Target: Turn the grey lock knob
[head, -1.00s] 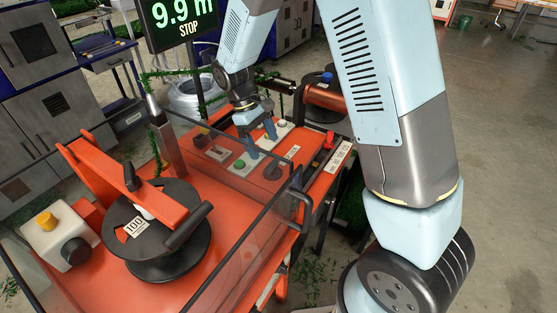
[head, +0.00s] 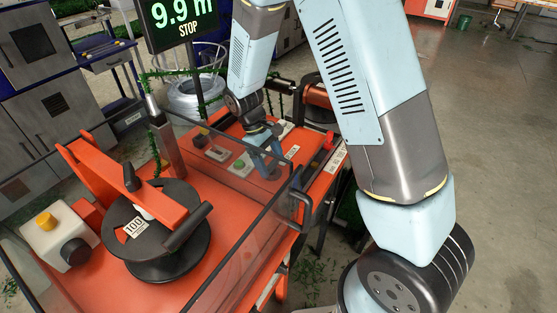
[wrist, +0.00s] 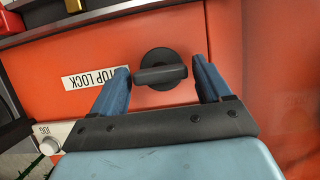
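The grey lock knob (wrist: 160,69) is a dark round dial with a raised bar grip on an orange panel, beside a white label (wrist: 96,78) reading "TOP LOCK" upside down. In the wrist view my gripper (wrist: 164,80) is open, its two blue fingers on either side of the knob with visible gaps. The bar lies nearly level across the picture. I cannot tell how close the fingers are to the panel. In the head view my gripper (head: 268,165) is over the right part of the orange control panel, and the knob is largely hidden by it.
A clear guard panel with a black handle (head: 300,207) stands in front of the control panel. A black reel (head: 165,250) sits on the orange machine at left. The display (head: 182,20) reads 9.9 m STOP. A green button (head: 239,164) is left of my gripper.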

